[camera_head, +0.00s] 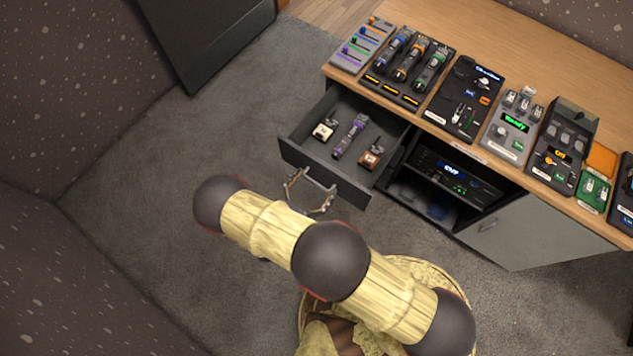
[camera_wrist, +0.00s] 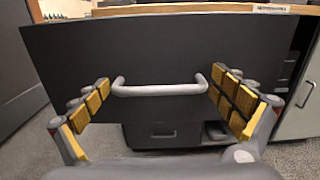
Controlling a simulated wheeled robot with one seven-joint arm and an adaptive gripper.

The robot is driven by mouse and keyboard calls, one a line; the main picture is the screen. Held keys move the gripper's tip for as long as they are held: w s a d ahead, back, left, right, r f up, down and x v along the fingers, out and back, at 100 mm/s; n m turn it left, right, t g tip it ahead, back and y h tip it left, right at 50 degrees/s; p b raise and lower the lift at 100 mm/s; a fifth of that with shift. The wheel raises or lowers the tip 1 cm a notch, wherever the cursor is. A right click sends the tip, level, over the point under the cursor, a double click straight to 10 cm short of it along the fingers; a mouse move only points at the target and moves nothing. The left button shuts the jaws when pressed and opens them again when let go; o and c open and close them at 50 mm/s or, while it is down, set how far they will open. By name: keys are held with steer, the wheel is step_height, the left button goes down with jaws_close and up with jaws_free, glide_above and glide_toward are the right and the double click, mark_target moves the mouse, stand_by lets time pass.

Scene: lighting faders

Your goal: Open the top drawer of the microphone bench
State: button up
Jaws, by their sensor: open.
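The top drawer (camera_head: 327,175) of the wooden-topped bench (camera_head: 480,35) is pulled out in the head view, with a purple-marked microphone-like item (camera_head: 350,136) and two small devices inside. Its dark front panel (camera_wrist: 160,60) fills much of the wrist view. The drawer's grey bar handle (camera_wrist: 160,89) lies level across the middle of that view and also shows in the head view (camera_head: 309,190). My gripper (camera_wrist: 158,97) is open, with its yellow-padded fingers on either side of the handle's ends. Whether a pad touches the handle is unclear.
A lower drawer (camera_wrist: 163,131) sits below the open one. An open shelf with a lit device (camera_head: 455,170) and a grey cabinet door (camera_head: 535,232) are to the right. Several consoles line the bench top. Grey carpet (camera_head: 150,200) is clear on the left.

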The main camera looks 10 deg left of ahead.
step_height(320, 180, up, 10)
steer(key=shift+f, duration=0.2)
stand_by(0.8)
steer(key=s+d+g+h, duration=0.1)
steer(key=d, duration=0.1)
steer(key=s+d+f+m+g+h, duration=0.1)
steer(key=d, duration=0.1)
steer(key=s+d+f+m+g+h, duration=0.1)
steer(key=s+d, duration=0.1)
steer(key=d, duration=0.1)
steer(key=shift+f, duration=0.15)
steer(key=s+d+r+m+g+y, duration=0.1)
steer(key=s+d+r+m+g, duration=0.3)
steer(key=r+m+g, duration=0.35)
steer(key=s+d+r+m+g+y, duration=0.2)
steer(key=s+d+r+m+g, duration=0.15)
steer(key=r+m+g, duration=0.45)
steer(key=d+r+m+t+y, duration=0.2)
steer(key=d+r+m, duration=0.2)
steer(key=r, duration=0.4)
steer(key=w+d+r+m+t+y, duration=0.1)
steer(key=d+r+m+t+y, duration=0.1)
steer(key=d+r+m, duration=0.3)
steer(key=d+r+m+t+y, duration=0.2)
steer(key=d+r+m, duration=0.3)
steer(key=r, duration=0.7)
steer(key=shift+w+t+y, duration=0.15)
steer(key=shift+t+y, duration=0.25)
steer(key=shift+t, duration=0.35)
